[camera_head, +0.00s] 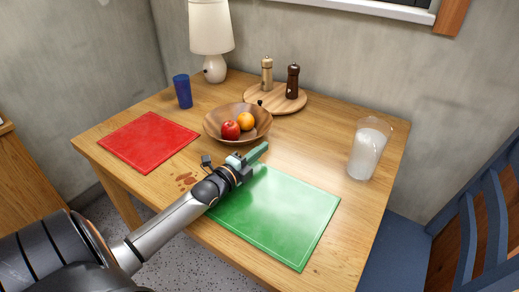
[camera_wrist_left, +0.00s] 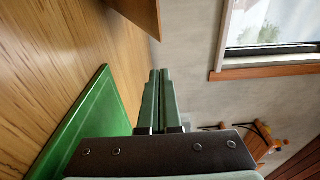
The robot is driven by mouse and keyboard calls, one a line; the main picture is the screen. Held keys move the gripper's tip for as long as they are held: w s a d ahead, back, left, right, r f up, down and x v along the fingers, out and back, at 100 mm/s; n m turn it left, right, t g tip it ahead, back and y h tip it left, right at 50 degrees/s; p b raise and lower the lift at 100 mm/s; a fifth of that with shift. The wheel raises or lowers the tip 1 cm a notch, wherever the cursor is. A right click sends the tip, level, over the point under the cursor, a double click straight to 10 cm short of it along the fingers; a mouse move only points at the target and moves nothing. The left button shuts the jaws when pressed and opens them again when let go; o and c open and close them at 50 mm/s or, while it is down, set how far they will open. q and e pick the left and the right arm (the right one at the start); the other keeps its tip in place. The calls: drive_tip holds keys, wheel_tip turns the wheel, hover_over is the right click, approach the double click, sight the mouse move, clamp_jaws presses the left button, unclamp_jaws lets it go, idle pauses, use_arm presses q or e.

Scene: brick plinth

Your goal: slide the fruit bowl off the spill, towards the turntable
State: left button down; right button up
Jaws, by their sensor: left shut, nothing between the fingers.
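The brown wooden fruit bowl (camera_head: 212,128) holds a red apple (camera_head: 230,131) and an orange (camera_head: 246,121). The brown spill (camera_head: 187,179) shows on the bare table in front of the bowl, to its lower left, apart from it. The round wooden turntable (camera_head: 273,101) is behind the bowl to the right. My left gripper (camera_head: 264,149) is shut and empty, low over the table at the bowl's front right; contact cannot be told. Its closed green fingers fill the middle of the left wrist view (camera_wrist_left: 156,95), with a brown wooden surface, seemingly the bowl (camera_wrist_left: 140,14), above. My right gripper is out of view.
A green mat (camera_head: 280,215) lies under and right of my left gripper. A red mat (camera_head: 148,141) is at left. Two mills stand on the turntable. A blue cup (camera_head: 182,91), a lamp (camera_head: 211,30) and a glass pitcher of milk (camera_head: 368,150) stand around.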

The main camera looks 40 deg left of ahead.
use_arm(q)
drive_tip(key=s, duration=0.3)
drive_tip(key=s+p, duration=0.1)
drive_tip(key=s, duration=0.6)
drive_tip(key=shift+d, duration=0.3)
drive_tip(key=shift+s, duration=0.1)
